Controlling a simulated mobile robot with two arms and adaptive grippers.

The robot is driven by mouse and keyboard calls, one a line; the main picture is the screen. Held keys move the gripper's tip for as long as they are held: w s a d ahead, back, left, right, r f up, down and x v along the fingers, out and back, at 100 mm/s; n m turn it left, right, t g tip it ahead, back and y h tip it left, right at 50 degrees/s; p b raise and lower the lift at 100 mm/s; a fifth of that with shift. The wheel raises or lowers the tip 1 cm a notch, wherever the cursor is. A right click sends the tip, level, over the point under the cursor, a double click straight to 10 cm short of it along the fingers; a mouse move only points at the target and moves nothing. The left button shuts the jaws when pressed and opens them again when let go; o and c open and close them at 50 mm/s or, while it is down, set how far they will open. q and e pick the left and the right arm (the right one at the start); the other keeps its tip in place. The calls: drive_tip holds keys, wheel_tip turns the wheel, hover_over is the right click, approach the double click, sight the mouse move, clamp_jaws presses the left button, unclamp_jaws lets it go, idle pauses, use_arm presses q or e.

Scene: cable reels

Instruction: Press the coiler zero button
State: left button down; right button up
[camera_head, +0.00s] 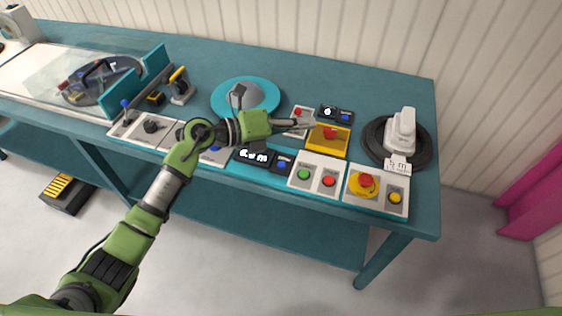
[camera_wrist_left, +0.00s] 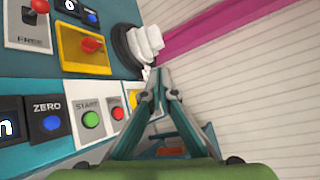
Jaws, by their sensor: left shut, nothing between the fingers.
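A blue button (camera_head: 281,164) sits in a dark panel beside a lit display (camera_head: 252,155) at the bench's front edge. In the left wrist view this blue button (camera_wrist_left: 51,123) has the label ZERO above it. A second blue button (camera_head: 345,117) sits beside a smaller display (camera_head: 328,111) farther back; its label is unreadable. I cannot tell from labels which belongs to the coiler. My left gripper (camera_head: 308,123) is shut and empty, above the bench near the yellow box, apart from both buttons. In the left wrist view its fingertips (camera_wrist_left: 161,78) are together. My right gripper is not in view.
A yellow box with a red switch (camera_head: 329,134), a green and red start-stop panel (camera_head: 318,175) and a red emergency button (camera_head: 365,181) crowd this area. A black cable coil (camera_head: 424,145) lies right. A turquoise reel disc (camera_head: 246,94) lies behind my arm.

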use_arm(q)
drive_tip(key=w+a+f+m+g+y, duration=0.1)
drive_tip(key=a+f+m+g+y, duration=0.1)
drive_tip(key=a+f+y, duration=0.3)
drive_tip(key=shift+w+a+m+y, duration=0.2)
drive_tip(key=shift+a+m+y, duration=0.2)
drive_tip(key=shift+a+m, duration=0.25)
drive_tip(key=b, duration=0.5)
hover_over(279, 164)
wheel_tip(279, 164, down, 8)
drive_tip(key=shift+r, duration=0.2)
drive_tip(key=shift+f+b, duration=0.5)
drive_tip(key=shift+f, duration=0.1)
drive_tip(key=shift+f, duration=0.1)
drive_tip(key=shift+f, duration=0.3)
